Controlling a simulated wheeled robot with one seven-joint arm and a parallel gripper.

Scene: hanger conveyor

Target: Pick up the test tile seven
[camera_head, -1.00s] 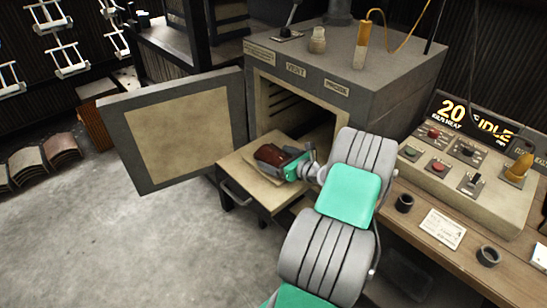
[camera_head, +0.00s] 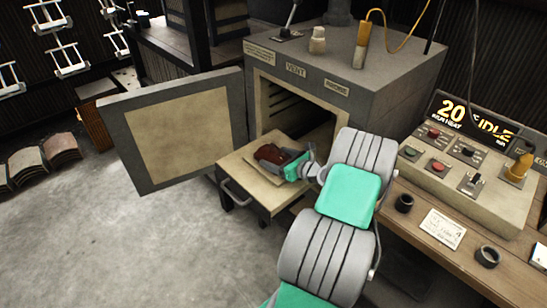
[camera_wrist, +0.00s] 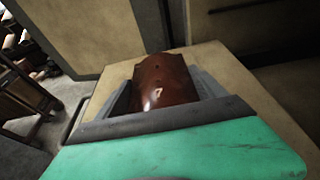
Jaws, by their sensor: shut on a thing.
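The test tile (camera_head: 276,155) is a glossy reddish-brown curved piece at the pulled-out kiln shelf (camera_head: 239,170). In the wrist view the tile (camera_wrist: 165,82) lies between the two grey fingers of my gripper (camera_wrist: 165,95), with its far end beyond them. My gripper (camera_head: 284,160) is shut on the tile from its right side in the head view. The number on the tile cannot be read. I cannot tell whether the tile touches the shelf or is just above it.
The kiln (camera_head: 345,65) stands open behind the shelf, its door (camera_head: 180,130) swung out to the left. A bench with a control panel (camera_head: 465,160) is on the right. Other curved tiles (camera_head: 45,155) stand on the floor at far left, with open floor between.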

